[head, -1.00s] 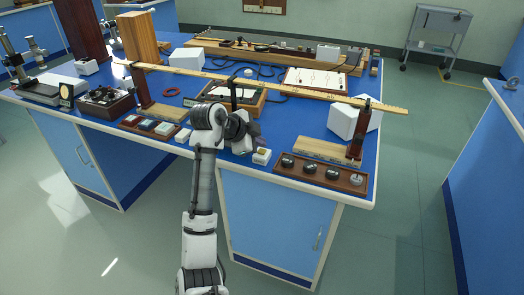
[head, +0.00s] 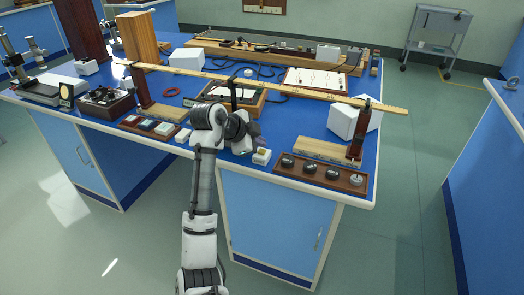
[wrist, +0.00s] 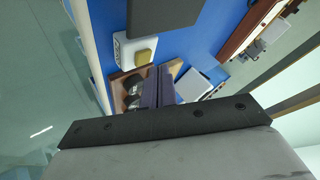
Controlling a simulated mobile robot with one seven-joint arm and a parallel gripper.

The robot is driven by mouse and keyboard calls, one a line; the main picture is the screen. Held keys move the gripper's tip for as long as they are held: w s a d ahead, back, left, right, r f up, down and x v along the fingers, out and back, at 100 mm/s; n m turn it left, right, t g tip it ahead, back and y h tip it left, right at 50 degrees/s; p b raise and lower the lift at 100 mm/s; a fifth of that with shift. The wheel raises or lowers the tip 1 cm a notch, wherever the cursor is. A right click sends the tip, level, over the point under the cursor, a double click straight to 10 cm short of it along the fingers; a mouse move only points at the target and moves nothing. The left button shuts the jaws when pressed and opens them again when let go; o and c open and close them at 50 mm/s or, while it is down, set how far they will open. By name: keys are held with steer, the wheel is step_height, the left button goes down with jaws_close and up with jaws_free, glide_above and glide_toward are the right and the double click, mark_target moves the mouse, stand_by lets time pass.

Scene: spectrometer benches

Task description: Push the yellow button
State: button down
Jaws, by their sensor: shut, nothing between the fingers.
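The yellow button (wrist: 143,50) sits on a small white box (wrist: 119,44) near the bench edge; the wrist view shows it up close, above and left of my fingers. In the head view the white box (head: 262,158) stands at the front of the blue bench, with the yellow button (head: 262,151) small on top. My gripper (wrist: 166,84) is shut and empty, its dark fingers close together. The gap between fingertips and button is hard to judge.
A wooden tray of dark round weights (head: 339,182) lies right of the white box. Another small white box (head: 183,136) is to its left. A long wooden beam (head: 260,88) on posts spans the bench, with a white block (head: 341,121) beneath its right end.

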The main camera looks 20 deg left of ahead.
steer(key=shift+f, duration=0.1)
stand_by(0.3)
steer(key=shift+f, duration=0.35)
steer(key=shift+f+b, duration=0.45)
steer(key=shift+b, duration=0.15)
stand_by(0.5)
steer(key=shift+r, duration=0.1)
steer(key=shift+r+p, duration=0.65)
steer(key=shift+r, duration=0.1)
step_height(320, 180, up, 5)
steer(key=p, duration=0.3)
stand_by(0.3)
stand_by(0.6)
